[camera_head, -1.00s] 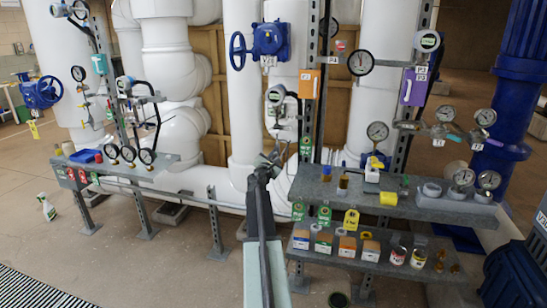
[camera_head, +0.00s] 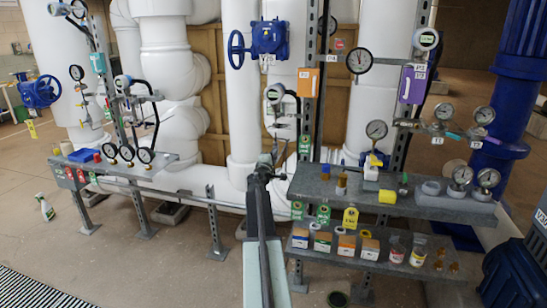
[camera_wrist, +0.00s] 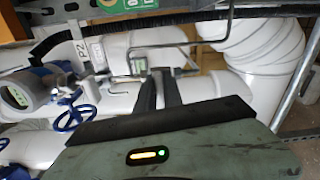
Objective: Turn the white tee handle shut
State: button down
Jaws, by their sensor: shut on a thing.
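My gripper (camera_head: 267,160) is at the end of my arm in the middle of the head view, just left of the upper grey shelf. In the wrist view its two dark fingers (camera_wrist: 161,88) point away from me, close together, with a narrow gap at the tips. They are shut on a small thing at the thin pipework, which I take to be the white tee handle. The handle is mostly hidden by the fingers, and its angle cannot be told.
A transmitter (camera_head: 275,94) with thin tubing stands above my gripper. The grey shelf (camera_head: 420,206) with gauges and bottles is close on the right. A blue handwheel (camera_head: 237,49) is higher up. White pipes (camera_head: 243,110) stand behind.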

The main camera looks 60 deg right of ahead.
jog(key=shift+f+m, duration=0.1)
jog(key=shift+m, duration=0.7)
jog(key=shift+a, duration=0.1)
jog(key=c, duration=1.5)
grip_release()
jog(key=v, duration=0.7)
jog(key=shift+a, duration=0.35)
